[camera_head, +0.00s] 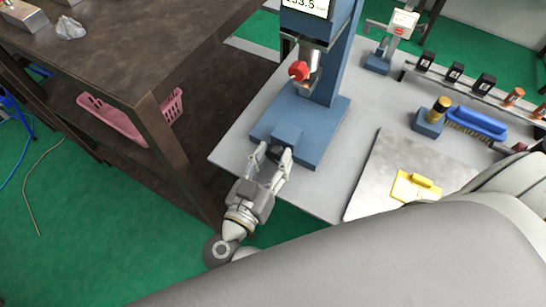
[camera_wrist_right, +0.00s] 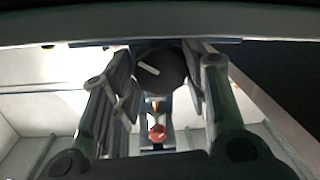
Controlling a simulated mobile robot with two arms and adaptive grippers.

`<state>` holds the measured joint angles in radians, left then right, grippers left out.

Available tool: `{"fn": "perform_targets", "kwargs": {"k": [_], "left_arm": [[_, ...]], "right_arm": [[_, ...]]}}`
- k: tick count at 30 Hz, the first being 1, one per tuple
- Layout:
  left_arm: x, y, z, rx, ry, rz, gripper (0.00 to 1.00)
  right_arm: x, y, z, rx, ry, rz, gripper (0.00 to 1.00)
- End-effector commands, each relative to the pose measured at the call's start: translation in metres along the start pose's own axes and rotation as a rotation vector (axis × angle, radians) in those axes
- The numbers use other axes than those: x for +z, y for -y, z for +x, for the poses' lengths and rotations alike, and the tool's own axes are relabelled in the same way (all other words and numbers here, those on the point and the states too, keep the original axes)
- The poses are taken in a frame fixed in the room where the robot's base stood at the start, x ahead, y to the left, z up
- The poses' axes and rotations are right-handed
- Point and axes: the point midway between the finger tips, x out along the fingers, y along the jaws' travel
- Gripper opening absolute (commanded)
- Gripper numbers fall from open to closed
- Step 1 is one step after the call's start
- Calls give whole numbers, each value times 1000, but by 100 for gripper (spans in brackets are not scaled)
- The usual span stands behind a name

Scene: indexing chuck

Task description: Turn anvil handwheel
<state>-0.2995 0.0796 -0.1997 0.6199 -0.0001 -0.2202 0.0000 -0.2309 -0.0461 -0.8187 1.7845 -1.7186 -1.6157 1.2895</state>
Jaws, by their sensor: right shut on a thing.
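A blue bench tester (camera_head: 343,75) with a display stands on the grey table, a red knob (camera_head: 298,71) on its front. The handwheel is hard to make out in the head view. My left gripper is not in view.
A dark brown workbench (camera_head: 110,50) stands at the left, with a pink basket (camera_head: 120,114) on its lower shelf. A metal plate (camera_head: 380,175) with a yellow block (camera_head: 415,187) lies right of the tester. A blue brush (camera_head: 480,121) and several small parts lie farther right.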

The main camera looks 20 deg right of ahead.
Motion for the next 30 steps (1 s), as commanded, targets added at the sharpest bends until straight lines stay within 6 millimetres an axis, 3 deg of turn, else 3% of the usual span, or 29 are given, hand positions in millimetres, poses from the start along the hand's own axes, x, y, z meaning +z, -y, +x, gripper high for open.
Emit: {"fn": "perform_targets", "kwargs": {"k": [15,16,20,30], "left_arm": [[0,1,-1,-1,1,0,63],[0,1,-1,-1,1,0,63],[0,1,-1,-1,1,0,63],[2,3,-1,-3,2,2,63]], "right_arm": [[-1,0,0,1,-1,-22,18],[-2,0,0,1,-1,-21,44],[-1,0,0,0,0,-22,61],[0,0,-1,0,1,-23,63]]}}
